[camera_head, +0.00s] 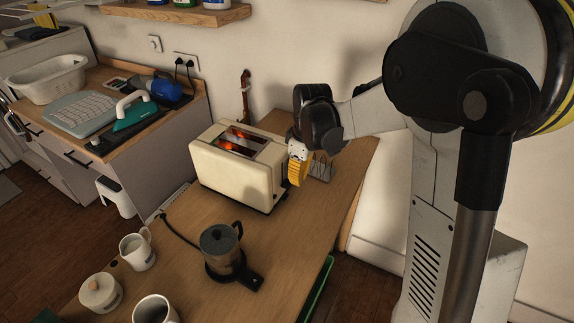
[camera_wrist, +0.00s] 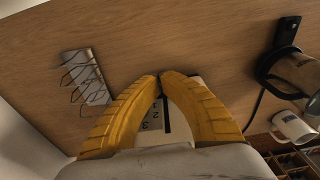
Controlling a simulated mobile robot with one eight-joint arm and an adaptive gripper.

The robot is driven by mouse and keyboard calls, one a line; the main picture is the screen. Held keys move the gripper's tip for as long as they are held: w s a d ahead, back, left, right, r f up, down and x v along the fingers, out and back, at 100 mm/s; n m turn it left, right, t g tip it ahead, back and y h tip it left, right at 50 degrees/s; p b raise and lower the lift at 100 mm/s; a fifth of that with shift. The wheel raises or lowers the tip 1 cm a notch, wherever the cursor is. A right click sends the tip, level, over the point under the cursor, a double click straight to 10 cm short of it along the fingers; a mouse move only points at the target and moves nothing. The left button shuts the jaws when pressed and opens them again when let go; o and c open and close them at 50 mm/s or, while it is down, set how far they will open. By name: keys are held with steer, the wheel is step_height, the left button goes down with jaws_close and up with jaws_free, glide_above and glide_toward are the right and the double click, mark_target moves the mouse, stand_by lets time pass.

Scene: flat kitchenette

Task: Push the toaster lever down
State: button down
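The cream toaster (camera_head: 232,178) stands on the wooden table, and its two top slots glow orange inside. My gripper (camera_head: 298,176) is at the toaster's right end, with its yellow fingers pointing down close to that end face. In the wrist view the fingertips of my gripper (camera_wrist: 162,75) come together, with nothing visible held between them. Between the fingers part of the toaster's end panel (camera_wrist: 152,122) shows, with the numbers 2 and 3 and a dark vertical slot. The lever itself cannot be made out; my fingers cover that area. Whether they touch it cannot be told.
A wire rack (camera_head: 320,168) stands just right of my gripper. A coffee pot on a dark base (camera_head: 222,250), a white mug (camera_head: 138,250) and a lidded jar (camera_head: 100,292) are nearer on the table (camera_head: 300,240). The table right of the pot is clear.

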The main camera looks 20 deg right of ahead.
step_height(320, 180, up, 12)
steer(key=shift+s+d, duration=0.45)
steer(key=s+a+f+m+t+b, duration=0.1)
steer(key=s+f+m+t+b, duration=0.1)
steer(key=s, duration=0.7)
steer(key=s+a+f+m+t+b, duration=0.1)
steer(key=s+f+m+t+b, duration=0.1)
steer(key=s+m+t, duration=0.2)
steer(key=s+m, duration=0.3)
steer(key=s, duration=0.3)
steer(key=shift+a+f+h, duration=0.2)
steer(key=shift+a+h, duration=0.15)
steer(key=shift+h, duration=0.05)
